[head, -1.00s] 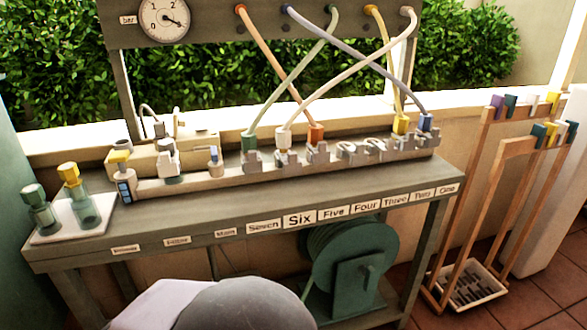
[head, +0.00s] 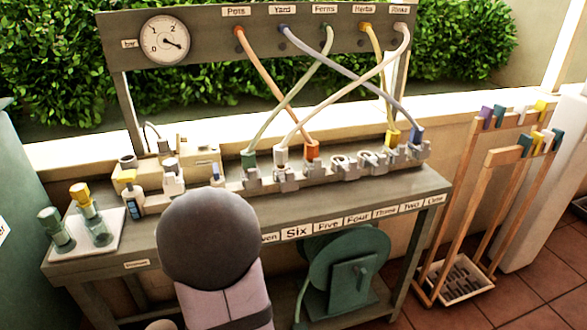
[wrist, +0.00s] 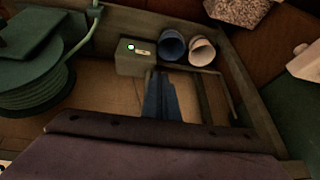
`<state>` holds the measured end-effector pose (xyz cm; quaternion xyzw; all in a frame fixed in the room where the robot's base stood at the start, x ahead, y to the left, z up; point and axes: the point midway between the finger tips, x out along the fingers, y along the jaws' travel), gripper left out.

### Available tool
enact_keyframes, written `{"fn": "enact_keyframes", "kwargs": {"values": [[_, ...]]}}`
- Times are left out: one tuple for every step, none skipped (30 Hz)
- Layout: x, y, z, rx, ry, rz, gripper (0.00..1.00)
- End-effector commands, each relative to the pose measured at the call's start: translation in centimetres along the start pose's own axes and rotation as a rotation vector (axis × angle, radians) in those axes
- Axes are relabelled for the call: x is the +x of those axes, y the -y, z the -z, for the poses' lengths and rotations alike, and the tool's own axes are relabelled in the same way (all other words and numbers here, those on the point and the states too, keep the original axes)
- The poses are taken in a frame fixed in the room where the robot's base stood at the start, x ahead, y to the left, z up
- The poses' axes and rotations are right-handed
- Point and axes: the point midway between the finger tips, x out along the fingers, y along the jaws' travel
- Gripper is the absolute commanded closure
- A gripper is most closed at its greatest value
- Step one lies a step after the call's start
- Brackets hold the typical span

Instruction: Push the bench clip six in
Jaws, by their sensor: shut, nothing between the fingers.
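The bench clip six (head: 285,180) is a grey clip on the rail, behind the label "Six" (head: 296,232) on the bench's front edge. A white hose end (head: 281,156) sits at it; I cannot tell how deep. The pale hose runs up to the panel. My gripper shows in the wrist view as narrow blue-grey fingers (wrist: 160,82), shut and empty, pointing at the space under the bench. In the head view only my grey and pinkish arm shows, in front of the bench left of clip six; the fingers are hidden there.
Green (head: 249,160), orange (head: 312,149), yellow (head: 393,138) and blue (head: 417,134) hose ends stand along the rail. A bottle (head: 132,199) stands left. A green reel (head: 350,262) is underneath. Wooden racks (head: 500,190) stand right. The wrist view shows two cups (wrist: 185,47).

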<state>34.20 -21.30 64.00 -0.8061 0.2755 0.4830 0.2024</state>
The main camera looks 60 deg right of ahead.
Motion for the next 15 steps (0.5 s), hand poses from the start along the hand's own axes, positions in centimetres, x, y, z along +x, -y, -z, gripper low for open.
{"fn": "enact_keyframes", "kwargs": {"values": [[-0.9,-1.5,1.2,0.063,-0.028,0.003,1.0],[-1.1,-2.2,1.7,0.097,-0.048,0.009,1.0],[-1.4,-3.1,2.4,0.141,-0.076,0.019,1.0],[-1.6,-3.7,2.8,0.174,-0.096,0.027,1.0],[-1.8,-4.4,3.2,0.21,-0.115,0.036,1.0],[-2.2,-5.2,3.8,0.255,-0.143,0.05,1.0],[-2.5,-5.8,4.2,0.288,-0.163,0.061,1.0],[-2.8,-6.4,4.6,0.324,-0.184,0.074,1.0],[-3.4,-7.2,5.0,0.371,-0.211,0.091,1.0],[-3.8,-7.8,5.3,0.407,-0.232,0.106,1.0],[-4.2,-8.3,5.6,0.442,-0.252,0.121,1.0],[-4.9,-9.1,6.0,0.491,-0.281,0.142,1.0],[-5.4,-9.6,6.3,0.529,-0.301,0.158,1.0],[-5.9,-10.2,6.5,0.566,-0.323,0.176,1.0],[-6.7,-10.8,6.9,0.616,-0.352,0.201,1.0]]}}
